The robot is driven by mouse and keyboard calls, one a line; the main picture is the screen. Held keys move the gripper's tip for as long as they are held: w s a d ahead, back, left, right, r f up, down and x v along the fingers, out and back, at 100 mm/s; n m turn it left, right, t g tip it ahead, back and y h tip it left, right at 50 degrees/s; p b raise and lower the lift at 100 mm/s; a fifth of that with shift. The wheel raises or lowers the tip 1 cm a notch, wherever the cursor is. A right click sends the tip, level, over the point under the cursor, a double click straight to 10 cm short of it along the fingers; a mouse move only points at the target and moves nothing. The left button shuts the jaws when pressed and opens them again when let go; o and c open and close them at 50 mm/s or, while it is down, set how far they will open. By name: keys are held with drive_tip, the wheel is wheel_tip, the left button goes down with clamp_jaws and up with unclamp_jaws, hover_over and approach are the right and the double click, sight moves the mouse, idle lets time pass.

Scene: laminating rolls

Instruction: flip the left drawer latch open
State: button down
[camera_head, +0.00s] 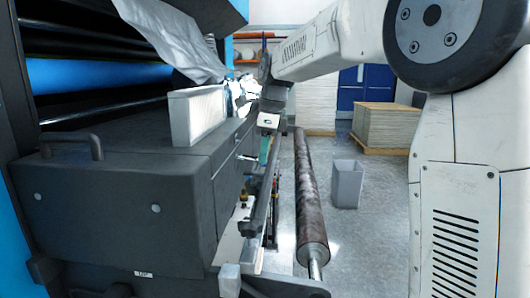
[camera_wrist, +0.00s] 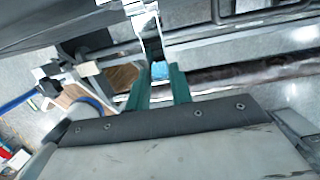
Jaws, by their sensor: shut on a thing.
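The left drawer latch (camera_wrist: 148,30) shows in the wrist view as a bright metal piece coming down from the top edge to between my fingertips. My gripper (camera_wrist: 161,76) has two green fingers, one on each side of the lower end of this piece, and is shut on it. A small blue patch shows between the fingers. In the head view my gripper (camera_head: 265,150) is at the front of the dark machine cabinet (camera_head: 228,175), beside small silver fittings. The fingertips and their hold are too small to make out there, and the latch's angle is unclear.
A long dark roll (camera_head: 308,195) lies to the right of the cabinet, with a rail (camera_head: 262,205) between. A grey bin (camera_head: 347,183) stands on the floor beyond it. Stacked sheets (camera_head: 385,127) stand farther back. Floor between bin and stacks is clear.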

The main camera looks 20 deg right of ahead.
drive_tip(key=c, duration=1.2)
unclamp_jaws()
drive_tip(key=shift+c, duration=0.2)
wheel_tip(320, 180, up, 8)
drive_tip(key=d, duration=0.1)
drive_tip(key=shift+s, duration=0.3)
drive_tip(key=shift+f, duration=0.15)
drive_tip(key=s+a+f+n, duration=0.1)
drive_tip(key=s+f+n, duration=0.5)
drive_tip(key=s, duration=0.5)
drive_tip(key=s+f+n+h, duration=0.1)
drive_tip(key=s+f+n, duration=0.5)
drive_tip(key=s+n, duration=0.4)
drive_tip(key=s+a+f+n, duration=0.1)
drive_tip(key=s+f+n, duration=0.5)
drive_tip(key=s, duration=0.7)
drive_tip(key=shift+s+a+f+n+h, duration=0.15)
drive_tip(key=shift+s+a+n+h, duration=0.2)
drive_tip(key=shift+n, duration=0.65)
